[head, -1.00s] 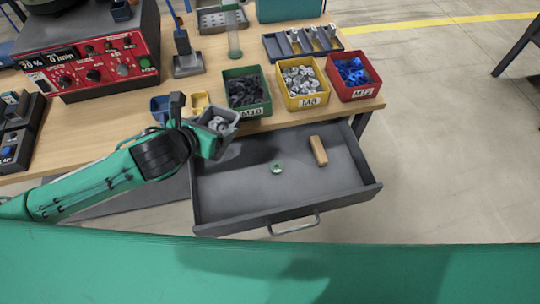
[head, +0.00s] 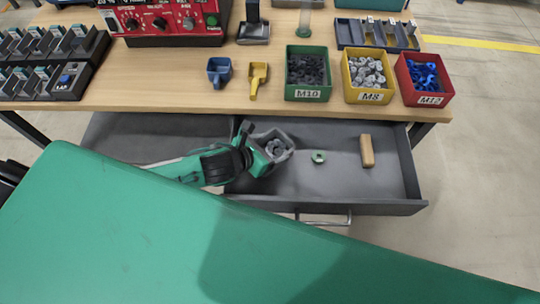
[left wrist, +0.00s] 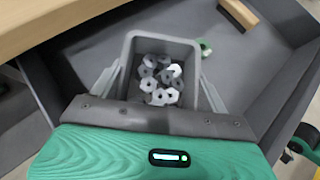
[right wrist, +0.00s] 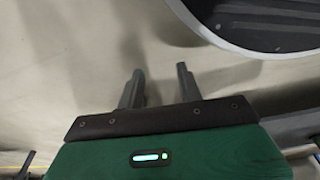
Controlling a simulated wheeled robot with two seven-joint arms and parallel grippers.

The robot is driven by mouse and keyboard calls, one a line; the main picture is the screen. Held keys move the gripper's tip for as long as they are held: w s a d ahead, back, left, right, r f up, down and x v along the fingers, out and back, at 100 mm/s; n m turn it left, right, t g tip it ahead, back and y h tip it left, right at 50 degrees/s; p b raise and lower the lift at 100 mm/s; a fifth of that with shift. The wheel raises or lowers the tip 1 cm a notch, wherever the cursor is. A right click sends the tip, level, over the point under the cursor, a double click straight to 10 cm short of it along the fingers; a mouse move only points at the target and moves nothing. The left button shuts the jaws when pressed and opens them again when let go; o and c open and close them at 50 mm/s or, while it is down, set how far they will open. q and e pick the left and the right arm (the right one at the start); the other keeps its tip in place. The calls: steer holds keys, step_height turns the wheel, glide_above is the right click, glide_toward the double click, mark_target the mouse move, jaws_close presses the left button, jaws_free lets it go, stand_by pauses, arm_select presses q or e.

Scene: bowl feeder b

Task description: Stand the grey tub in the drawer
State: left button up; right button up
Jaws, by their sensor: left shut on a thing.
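The grey tub (head: 287,157), full of grey nuts, is over the left part of the open drawer (head: 340,185). My left gripper (head: 265,145) is shut on the tub. In the left wrist view the fingers (left wrist: 160,85) lie along opposite sides of the tub (left wrist: 135,45), which looks roughly upright inside the drawer walls (left wrist: 285,100). I cannot tell whether its base touches the drawer floor. My right gripper (right wrist: 160,85) shows only in the right wrist view, with its fingers apart and nothing between them, above bare floor.
A green round part (head: 319,157) and a wooden block (head: 367,151) lie in the drawer, right of the tub. The drawer floor between and before them is clear. The table edge (head: 200,108) overhangs the drawer's back, with green (head: 307,93), yellow (head: 370,96) and red (head: 431,98) bins above.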

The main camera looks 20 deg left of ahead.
mark_target(270, 153)
arm_select(q)
step_height(270, 153, down, 4)
steer(key=shift+f+b, duration=0.1)
steer(key=shift+b, duration=0.2)
steer(key=shift+f, duration=0.1)
arm_select(e)
steer(key=shift+w+a+r, duration=0.2)
steer(key=shift+w+r, duration=0.4)
steer(key=shift+r, duration=0.35)
arm_select(q)
steer(key=o, duration=1.1)
steer(key=shift+f, duration=0.15)
steer(key=shift+c, duration=0.2)
arm_select(e)
steer(key=shift+s+f, duration=0.1)
